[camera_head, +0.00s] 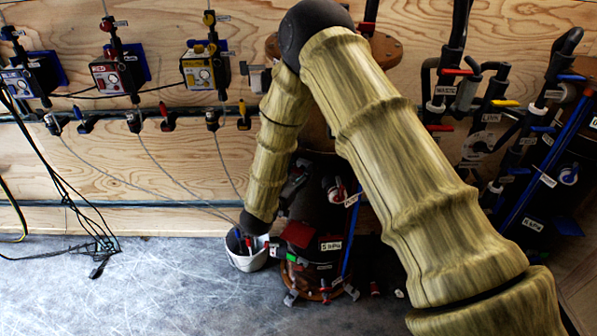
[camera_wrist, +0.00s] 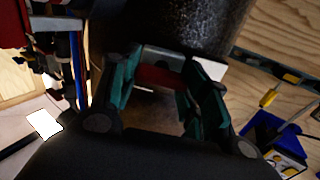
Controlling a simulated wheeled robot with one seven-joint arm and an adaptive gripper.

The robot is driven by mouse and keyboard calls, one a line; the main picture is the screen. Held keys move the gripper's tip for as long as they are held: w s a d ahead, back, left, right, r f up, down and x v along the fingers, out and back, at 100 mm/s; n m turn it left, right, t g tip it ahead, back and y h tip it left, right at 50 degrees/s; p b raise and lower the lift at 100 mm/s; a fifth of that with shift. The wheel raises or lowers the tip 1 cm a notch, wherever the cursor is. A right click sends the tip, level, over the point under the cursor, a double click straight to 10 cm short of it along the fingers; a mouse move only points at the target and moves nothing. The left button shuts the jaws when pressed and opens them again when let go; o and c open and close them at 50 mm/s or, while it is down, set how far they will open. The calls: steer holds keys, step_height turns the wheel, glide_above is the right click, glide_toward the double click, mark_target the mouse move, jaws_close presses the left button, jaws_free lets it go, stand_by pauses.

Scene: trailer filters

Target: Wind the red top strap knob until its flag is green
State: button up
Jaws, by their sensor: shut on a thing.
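My gripper (camera_wrist: 166,78) shows in the wrist view with its teal finger pads on both sides of a dark red bar-like part, the red knob (camera_wrist: 160,78). It is shut on the knob, against a dark rounded body (camera_wrist: 160,115). A pale plate lies just behind the knob. In the head view, my arm bends down to a dark upright vessel (camera_head: 322,215) with red parts and white labels. My fingers and the held knob cannot be made out clearly there. A small green patch (camera_head: 292,256) shows low on the vessel; I cannot tell if it is the flag.
Red (camera_head: 112,75), yellow (camera_head: 203,72) and blue (camera_head: 24,80) boxes hang on the plywood wall. Labelled pipes with coloured handles (camera_head: 505,103) crowd the right. Black cables (camera_head: 92,235) hang at left. Floor at lower left is clear.

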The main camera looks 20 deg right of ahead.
steer(key=shift+a+n+p, duration=0.1)
steer(key=shift+n+p, duration=0.4)
steer(key=shift+n, duration=0.9)
steer(key=shift+n+p, duration=0.3)
steer(key=shift+n, duration=1.2)
steer(key=o, duration=1)
steer(key=v, duration=1.2)
